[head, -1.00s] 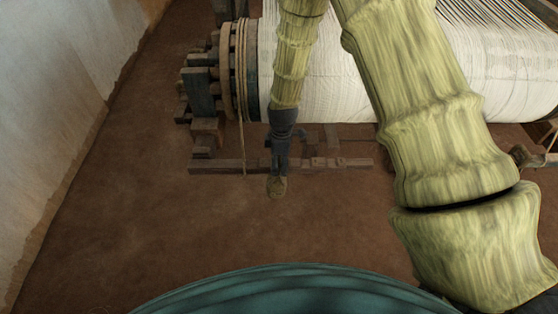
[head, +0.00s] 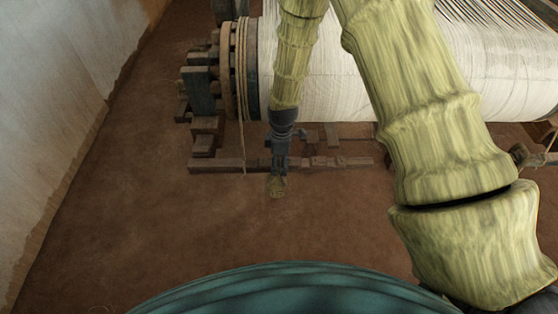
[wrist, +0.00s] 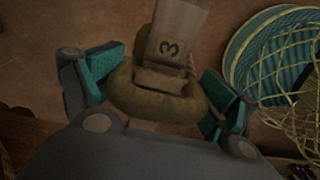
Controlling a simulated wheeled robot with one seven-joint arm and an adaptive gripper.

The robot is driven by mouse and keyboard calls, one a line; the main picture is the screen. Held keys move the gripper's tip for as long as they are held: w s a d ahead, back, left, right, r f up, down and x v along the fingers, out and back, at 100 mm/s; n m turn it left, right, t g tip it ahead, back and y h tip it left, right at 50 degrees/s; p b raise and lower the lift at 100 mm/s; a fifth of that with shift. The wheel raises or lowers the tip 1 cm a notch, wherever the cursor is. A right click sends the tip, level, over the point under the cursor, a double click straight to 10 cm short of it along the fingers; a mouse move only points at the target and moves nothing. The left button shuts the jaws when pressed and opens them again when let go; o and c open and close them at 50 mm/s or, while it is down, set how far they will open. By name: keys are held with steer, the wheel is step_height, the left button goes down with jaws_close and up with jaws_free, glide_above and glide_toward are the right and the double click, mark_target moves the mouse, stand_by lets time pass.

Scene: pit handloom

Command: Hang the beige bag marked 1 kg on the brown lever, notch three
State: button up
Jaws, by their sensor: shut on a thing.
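My gripper (head: 279,162) hangs low in front of the loom in the head view, with the bag (head: 277,186) at its tip. The bag's 1 kg mark does not show. A brown wooden piece (wrist: 183,18) marked 3, apparently the lever, lies at the bag in the wrist view. Its lower part meets the bag's rounded top. I cannot tell whether the bag hangs from it or only overlaps it.
The loom's white warp roll (head: 350,65) and its rope-wound end (head: 240,70) stand behind my gripper. A low wooden beam (head: 215,166) runs along the floor beneath. The brown floor (head: 150,220) is clear to the left, up to the pale wall (head: 60,90).

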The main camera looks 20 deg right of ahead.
steer(key=o, duration=2)
steer(key=shift+r, duration=0.1)
steer(key=shift+d+r, duration=0.2)
steer(key=shift+r, duration=3.45)
steer(key=shift+d, duration=0.1)
